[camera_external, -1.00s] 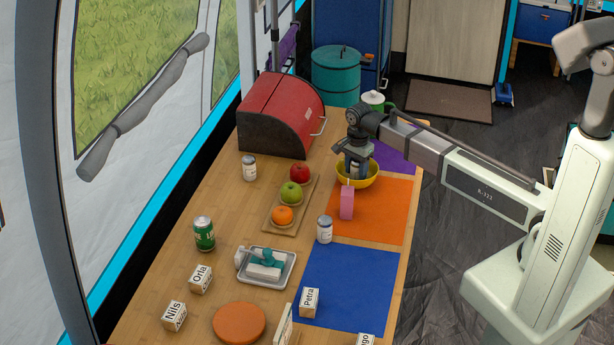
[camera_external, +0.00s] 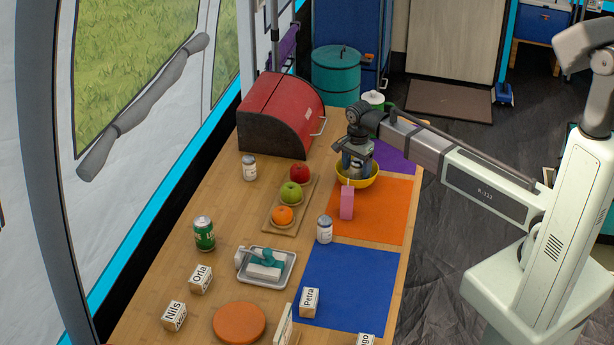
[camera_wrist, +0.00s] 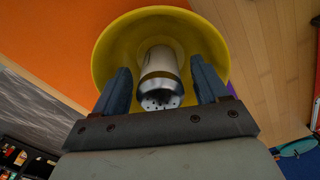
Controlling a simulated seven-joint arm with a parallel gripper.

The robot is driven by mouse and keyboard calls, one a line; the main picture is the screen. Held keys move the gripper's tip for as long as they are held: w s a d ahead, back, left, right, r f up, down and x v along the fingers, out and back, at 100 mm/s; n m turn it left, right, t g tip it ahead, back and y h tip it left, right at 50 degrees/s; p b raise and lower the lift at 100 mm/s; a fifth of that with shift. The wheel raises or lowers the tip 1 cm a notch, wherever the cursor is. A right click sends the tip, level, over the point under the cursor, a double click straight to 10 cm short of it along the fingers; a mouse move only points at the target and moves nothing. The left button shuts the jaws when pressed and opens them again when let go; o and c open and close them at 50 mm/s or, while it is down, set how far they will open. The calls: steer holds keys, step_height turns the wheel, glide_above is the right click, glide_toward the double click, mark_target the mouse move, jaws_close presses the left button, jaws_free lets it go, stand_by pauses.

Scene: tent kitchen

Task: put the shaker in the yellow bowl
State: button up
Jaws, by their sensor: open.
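The shaker (camera_wrist: 161,82), a metal cylinder with a holed cap, stands or leans in the yellow bowl (camera_wrist: 110,50) in the wrist view. My gripper (camera_wrist: 160,80) is open, with a dark finger on each side of the shaker and a visible gap on both sides. In the external view the yellow bowl (camera_external: 369,180) sits at the far edge of the orange mat, and my gripper (camera_external: 354,174) is over it. The shaker is hidden there behind my gripper.
A pink carton (camera_external: 347,203) stands just in front of the bowl on the orange mat (camera_external: 385,215). A fruit board (camera_external: 298,208) lies to the left. A red bread box (camera_external: 282,112) stands behind. A white-lidded jar (camera_external: 324,229) is nearer the front.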

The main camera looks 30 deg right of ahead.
step_height(320, 180, up, 11)
steer(key=shift+r, duration=0.2)
stand_by(0.4)
